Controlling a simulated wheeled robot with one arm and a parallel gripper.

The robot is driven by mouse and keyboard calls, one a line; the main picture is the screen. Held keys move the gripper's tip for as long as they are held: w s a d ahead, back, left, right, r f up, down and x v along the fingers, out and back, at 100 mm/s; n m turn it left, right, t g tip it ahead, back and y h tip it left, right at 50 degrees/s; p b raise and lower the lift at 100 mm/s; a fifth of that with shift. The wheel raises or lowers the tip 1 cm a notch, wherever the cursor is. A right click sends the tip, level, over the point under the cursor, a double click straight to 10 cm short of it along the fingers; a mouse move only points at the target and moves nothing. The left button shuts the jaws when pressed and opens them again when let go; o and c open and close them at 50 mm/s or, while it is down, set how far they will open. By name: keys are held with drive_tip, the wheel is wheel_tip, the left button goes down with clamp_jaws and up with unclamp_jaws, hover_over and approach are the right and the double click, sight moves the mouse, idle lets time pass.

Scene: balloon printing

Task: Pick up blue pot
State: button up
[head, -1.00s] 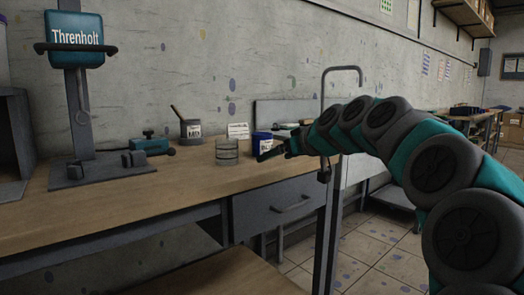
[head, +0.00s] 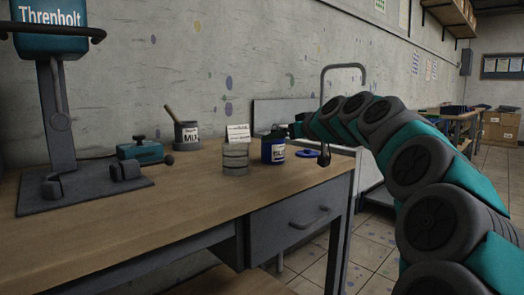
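The blue pot (head: 272,152) with a white label stands upright near the right end of the wooden workbench (head: 190,215). My gripper (head: 283,131) is at the height of the pot's top, at its upper right in the picture. It is small and dark here, and I cannot tell whether its fingers touch the pot or whether they are open or shut. A flat blue disc, like a lid (head: 308,154), lies on the bench to the right of the pot.
A grey pot (head: 187,133) with a stick, a teal tool (head: 141,151) and the Threnholt stand (head: 58,110) are further left. The front bench is clear.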

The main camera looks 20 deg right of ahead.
drive_tip(key=shift+w+a, duration=0.2)
drive_tip(key=shift+w, duration=0.3)
drive_tip(key=shift+x, duration=1.2)
drive_tip(key=shift+f+p+x, duration=0.2)
drive_tip(key=shift+x, duration=1.1)
drive_tip(key=shift+f+p+x, duration=0.15)
drive_tip(key=shift+f+x, duration=0.05)
drive_tip(key=shift+x, duration=1.1)
drive_tip(key=shift+s+d, duration=0.1)
drive_tip(key=shift+d, duration=0.05)
drive_tip(key=shift+c, duration=0.2)
drive_tip(key=c, duration=1.2)
